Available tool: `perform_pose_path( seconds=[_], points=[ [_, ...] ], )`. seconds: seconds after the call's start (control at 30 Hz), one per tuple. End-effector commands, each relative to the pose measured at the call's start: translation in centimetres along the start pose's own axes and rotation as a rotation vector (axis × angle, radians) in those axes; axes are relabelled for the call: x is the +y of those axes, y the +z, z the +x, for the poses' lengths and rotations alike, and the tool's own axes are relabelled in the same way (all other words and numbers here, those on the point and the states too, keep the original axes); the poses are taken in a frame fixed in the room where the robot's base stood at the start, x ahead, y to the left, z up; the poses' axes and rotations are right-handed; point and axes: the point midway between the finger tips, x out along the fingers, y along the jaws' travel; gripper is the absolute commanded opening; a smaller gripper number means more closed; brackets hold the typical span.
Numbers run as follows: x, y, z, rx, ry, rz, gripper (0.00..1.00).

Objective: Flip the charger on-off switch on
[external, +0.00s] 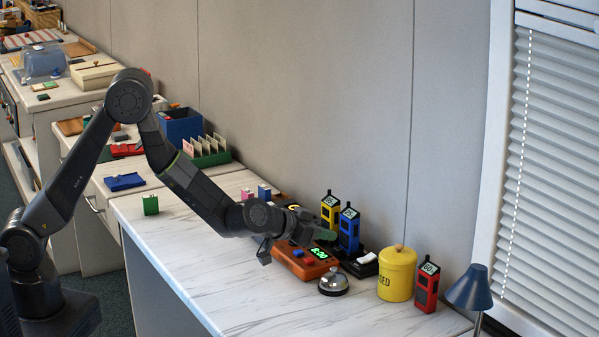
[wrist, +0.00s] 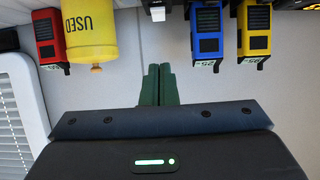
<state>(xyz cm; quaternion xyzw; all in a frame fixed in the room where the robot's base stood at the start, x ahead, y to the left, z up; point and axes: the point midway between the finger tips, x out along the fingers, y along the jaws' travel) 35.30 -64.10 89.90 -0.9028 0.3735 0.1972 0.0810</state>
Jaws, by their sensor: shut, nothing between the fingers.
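The charger (external: 359,268) is a black base on the marble counter, with a white switch (external: 367,258) at its right front. Blue (external: 349,229) and yellow (external: 330,212) handheld units stand upright on it. In the wrist view, which is upside down, the white switch (wrist: 158,14) shows at the top middle, left of the blue unit (wrist: 206,35) and yellow unit (wrist: 254,32). My gripper (wrist: 158,72) is shut and empty, its green fingertips below the switch in that picture and apart from it. I cannot tell the switch's position.
A yellow "USED" canister (external: 397,275) and a red handheld unit (external: 427,287) stand right of the charger. A blue lamp (external: 470,288) is at the right.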

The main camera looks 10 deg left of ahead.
Motion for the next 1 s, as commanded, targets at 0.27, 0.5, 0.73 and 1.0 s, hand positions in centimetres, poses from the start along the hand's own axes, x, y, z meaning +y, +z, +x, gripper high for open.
perform_pose_path(
  seconds=[0.27,0.5,0.73,1.0],
  points=[
    [0.0,0.1,-0.4,-0.001,0.0,0.0,0.0],
    [0.0,0.1,-0.1,0.0,-0.001,-0.001,0.0],
    [-0.2,-0.7,0.4,-0.005,0.001,0.001,0.0],
    [-0.2,-1.0,0.3,-0.007,0.001,0.001,0.0]
  ],
)
